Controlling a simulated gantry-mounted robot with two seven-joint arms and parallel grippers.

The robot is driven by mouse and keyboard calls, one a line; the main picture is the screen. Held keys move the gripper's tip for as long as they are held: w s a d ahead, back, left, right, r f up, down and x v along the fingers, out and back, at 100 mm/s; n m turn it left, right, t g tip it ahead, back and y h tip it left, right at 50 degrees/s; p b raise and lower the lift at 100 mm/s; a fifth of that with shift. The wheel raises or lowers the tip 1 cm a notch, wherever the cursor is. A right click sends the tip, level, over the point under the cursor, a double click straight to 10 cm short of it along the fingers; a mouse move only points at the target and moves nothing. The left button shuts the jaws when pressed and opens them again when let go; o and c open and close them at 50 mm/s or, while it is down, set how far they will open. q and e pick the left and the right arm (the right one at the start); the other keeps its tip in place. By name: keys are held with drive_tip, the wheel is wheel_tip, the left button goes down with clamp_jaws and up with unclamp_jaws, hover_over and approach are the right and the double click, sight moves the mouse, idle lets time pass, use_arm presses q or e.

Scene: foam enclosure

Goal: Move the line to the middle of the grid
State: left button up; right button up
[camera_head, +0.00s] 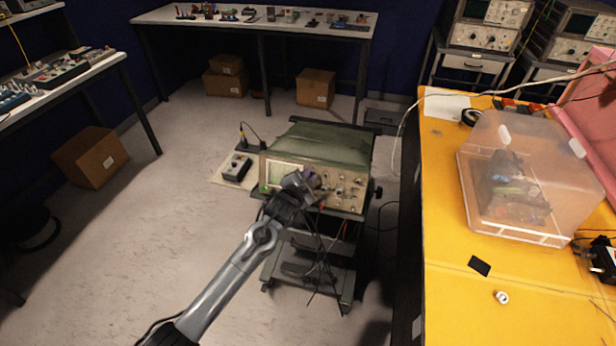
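An oscilloscope (345,180) with a green top cover stands on a cart in the middle of the view. Its small pale screen (285,174) is on the left of the front panel, partly hidden by my gripper. The line and the grid on it are too small to make out. Knobs (345,192) fill the panel to the right of the screen. My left gripper (306,184) is at the front panel, over the right edge of the screen and close to the nearest knobs. I cannot tell whether it touches a knob, or whether its fingers are open. My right gripper is out of view.
Cables hang below the panel in front of the cart (290,272). A small black box (236,167) sits on a pale side shelf left of the oscilloscope. A yellow table (450,290) with a clear plastic box (525,180) stands at right.

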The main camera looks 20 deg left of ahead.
use_arm(q)
clamp_jaws()
drive_tip(key=shift+r+m+p, duration=0.2)
drive_tip(key=shift+m+p, duration=0.4)
drive_tip(key=shift+p, duration=0.2)
drive_tip(key=shift+a+m+p, duration=0.1)
drive_tip(key=shift+m+p, duration=1)
drive_tip(key=m+p, duration=0.2)
drive_tip(key=shift+r+m+g, duration=0.1)
drive_tip(key=shift+m+g, duration=0.2)
drive_tip(key=shift+m, duration=0.1)
drive_tip(key=m+p, duration=0.1)
drive_tip(key=m, duration=0.1)
drive_tip(key=shift+m, duration=0.3)
drive_tip(key=m+p, duration=0.1)
drive_tip(key=m, duration=0.3)
drive_tip(key=shift+w+g+p, duration=0.1)
drive_tip(key=shift+g+p, duration=0.25)
drive_tip(key=shift+g, duration=0.05)
drive_tip(key=shift+m+y+p, duration=0.3)
drive_tip(key=shift+m+p, duration=0.05)
drive_tip(key=shift+m, duration=1.85)
